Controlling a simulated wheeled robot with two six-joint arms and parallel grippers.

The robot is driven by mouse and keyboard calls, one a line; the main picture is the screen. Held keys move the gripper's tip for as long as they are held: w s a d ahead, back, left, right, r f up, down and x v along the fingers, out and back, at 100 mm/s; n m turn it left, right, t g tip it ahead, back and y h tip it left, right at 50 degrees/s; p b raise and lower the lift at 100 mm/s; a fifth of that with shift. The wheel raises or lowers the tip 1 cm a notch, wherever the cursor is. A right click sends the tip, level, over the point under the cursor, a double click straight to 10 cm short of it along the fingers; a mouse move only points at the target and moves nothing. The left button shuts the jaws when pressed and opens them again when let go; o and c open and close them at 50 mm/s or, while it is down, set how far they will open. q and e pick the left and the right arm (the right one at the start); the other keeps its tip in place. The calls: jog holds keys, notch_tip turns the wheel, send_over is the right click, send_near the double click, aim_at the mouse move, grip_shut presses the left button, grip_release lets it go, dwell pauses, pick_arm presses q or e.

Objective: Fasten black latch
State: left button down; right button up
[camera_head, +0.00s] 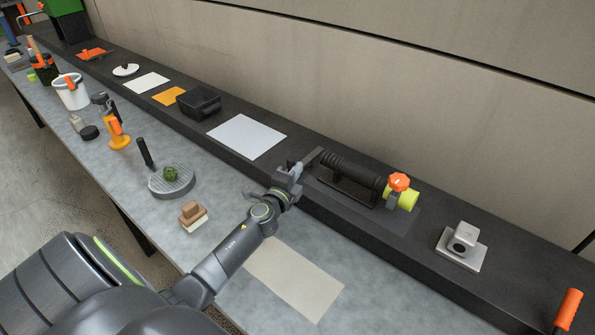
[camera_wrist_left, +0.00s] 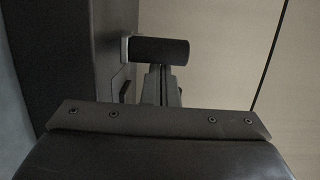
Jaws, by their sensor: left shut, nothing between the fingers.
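A black ribbed cylinder unit (camera_head: 352,171) lies on the raised dark ledge, with an orange knob (camera_head: 399,181) and a yellow-green end at its right. My left gripper (camera_head: 308,160) is by the unit's left end. In the left wrist view, the fingers of my left gripper (camera_wrist_left: 161,84) are shut and empty. They point at a short black cylindrical piece (camera_wrist_left: 162,51) with a pale bracket at its left end, which may be the latch. I cannot tell whether the fingertips touch it. The latch cannot be made out clearly in the head view. My right gripper is not in view.
A white sheet (camera_head: 246,136) and a black bin (camera_head: 199,102) are on the ledge to the left. A white block device (camera_head: 461,245) stands to the right. The lower bench holds a round grey dish (camera_head: 171,187), brown blocks (camera_head: 193,214) and a bare beige mat (camera_head: 295,280). A wall rises behind.

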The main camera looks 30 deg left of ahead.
pick_arm(q)
jog(key=shift+a+m+h, duration=0.25)
jog(key=shift+m+h, duration=0.05)
jog(key=shift+a+h, duration=0.15)
jog(key=shift+h, duration=0.35)
jog(key=shift+s+m, duration=0.1)
jog(key=shift+m, duration=0.2)
jog(key=shift+a+f+m+h+b, duration=0.1)
jog(key=shift+a+m+h+b, duration=0.35)
jog(key=shift+h, duration=0.3)
jog(key=shift+a+f+m+h+b, duration=0.1)
jog(key=shift+a+m+h+b, duration=0.35)
jog(key=shift+h, duration=0.3)
jog(key=a+m+h+b, duration=0.1)
jog(key=h+b, duration=0.1)
jog(key=a+m+g+h+b, duration=0.1)
jog(key=m+h+b, duration=0.1)
jog(key=a+m+h+b, duration=0.1)
jog(key=h+b, duration=0.1)
jog(key=shift+w+f+g, duration=0.2)
jog(key=shift+w+g, duration=0.1)
jog(key=shift+g, duration=0.1)
jog(key=shift+w+a+r+h+b, duration=0.25)
jog(key=shift+a+h+b, duration=0.05)
jog(key=shift+a+b, duration=0.25)
jog(key=shift+w+a+r+b, duration=0.1)
jog(key=shift+w+a+b, duration=0.5)
jog(key=shift+b, duration=0.2)
jog(key=shift+a, duration=0.15)
